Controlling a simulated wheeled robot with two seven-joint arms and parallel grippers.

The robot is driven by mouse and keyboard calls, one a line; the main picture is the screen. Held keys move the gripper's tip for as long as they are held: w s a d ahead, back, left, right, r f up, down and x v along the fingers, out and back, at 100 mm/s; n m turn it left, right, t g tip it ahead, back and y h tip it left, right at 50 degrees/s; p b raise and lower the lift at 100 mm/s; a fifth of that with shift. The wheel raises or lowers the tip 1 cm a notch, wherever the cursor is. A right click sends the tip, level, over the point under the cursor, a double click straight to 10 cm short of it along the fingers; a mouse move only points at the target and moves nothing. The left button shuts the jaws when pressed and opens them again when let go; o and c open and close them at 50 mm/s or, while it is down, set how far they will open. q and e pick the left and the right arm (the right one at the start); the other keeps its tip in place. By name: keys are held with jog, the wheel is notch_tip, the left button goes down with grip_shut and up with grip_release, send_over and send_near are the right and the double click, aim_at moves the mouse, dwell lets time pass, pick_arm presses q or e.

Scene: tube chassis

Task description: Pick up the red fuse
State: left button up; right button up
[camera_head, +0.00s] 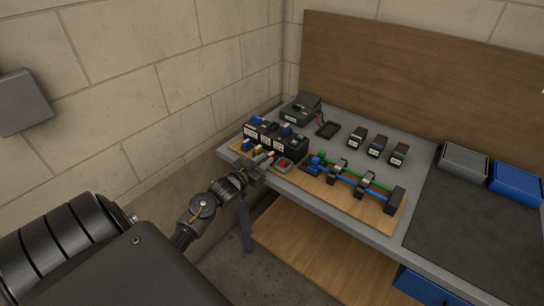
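My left gripper (262,164) is at the front left edge of the workbench, over the wooden board. It is small and dark here, and I cannot tell if its fingers are open or closed. Right by the fingers is a small reddish piece (270,155), which may be the red fuse; I cannot tell whether it is gripped. A red-topped grey block (284,164) sits just right of the gripper. Small blue (248,142) and yellow (258,149) pieces lie left of and behind the fingers. My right gripper is not in view.
Black labelled modules (268,131) stand behind the gripper. Blue and green tubes (345,174) run through black clamps to the right. Three labelled blocks (377,147) stand further back. A wall is close left.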

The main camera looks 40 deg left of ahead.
pick_arm(q)
jog(key=w, duration=0.3)
jog(key=shift+f, duration=0.1)
jog(key=shift+s, duration=0.1)
jog(key=shift+c, duration=0.4)
grip_shut()
